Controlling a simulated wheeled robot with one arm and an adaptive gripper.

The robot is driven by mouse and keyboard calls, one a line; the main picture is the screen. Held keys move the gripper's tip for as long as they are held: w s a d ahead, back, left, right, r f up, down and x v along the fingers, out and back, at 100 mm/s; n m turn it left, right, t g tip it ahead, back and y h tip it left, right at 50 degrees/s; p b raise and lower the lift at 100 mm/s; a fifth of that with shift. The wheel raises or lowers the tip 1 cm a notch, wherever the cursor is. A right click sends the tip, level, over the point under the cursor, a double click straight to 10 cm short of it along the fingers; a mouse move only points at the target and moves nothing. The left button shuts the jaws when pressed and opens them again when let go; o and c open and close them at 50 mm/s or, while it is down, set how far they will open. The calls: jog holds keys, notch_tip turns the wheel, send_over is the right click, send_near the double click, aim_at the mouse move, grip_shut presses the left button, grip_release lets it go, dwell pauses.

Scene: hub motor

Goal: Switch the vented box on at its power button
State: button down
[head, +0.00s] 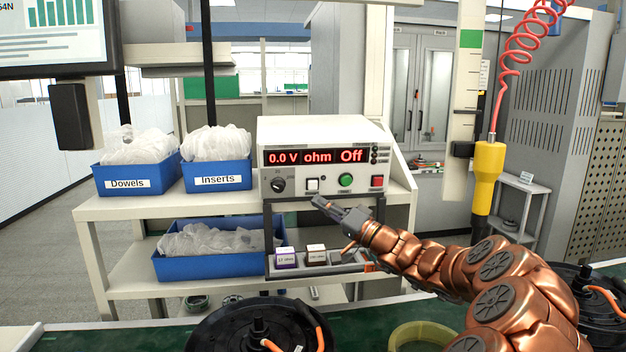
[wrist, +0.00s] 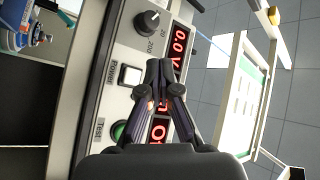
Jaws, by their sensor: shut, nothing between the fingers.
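The vented box (head: 325,135) is a white instrument on the shelf, its red display reading "0.0 V ohm Off". Its power button (head: 312,184) is a white square left of the green button. In the wrist view the power button (wrist: 130,75) shows beside the printed word "Power". My gripper (head: 318,202) is shut and empty, its tips just below the power button in the head view. In the wrist view my gripper (wrist: 160,66) overlaps the display, with the power button to the left of the tips. I cannot tell how far the tips are from the panel.
On the panel are a black knob (head: 278,185), a green test button (head: 345,180) and a red button (head: 377,182). Blue bins (head: 220,176) stand to the left. Below is a small holder with purple and brown blocks (head: 286,257). Black hub motors (head: 258,330) lie in front.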

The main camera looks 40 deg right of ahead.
aim_at(313, 185)
jog(key=w, duration=0.1)
jog(key=w+d+p, duration=0.1)
jog(key=w, duration=0.1)
jog(key=w+d+p, duration=0.1)
jog(key=w, duration=0.1)
jog(key=shift+d+r, duration=0.2)
jog(key=shift+r, duration=0.15)
jog(key=shift+w, duration=0.1)
dwell(1.3)
jog(key=shift+w+d+b, duration=0.2)
jog(key=shift+w+b, duration=0.05)
jog(key=shift+b, duration=0.15)
jog(key=shift+w+d+r, duration=0.15)
jog(key=shift+w+d, duration=0.05)
jog(key=shift+w, duration=0.2)
dwell(0.8)
jog(key=shift+s+a+b, duration=0.1)
jog(key=shift+s+b, duration=0.1)
jog(key=shift+b, duration=0.3)
jog(key=shift+s+a+b, duration=0.35)
jog(key=shift+s+b, duration=0.25)
jog(key=shift+b, duration=0.3)
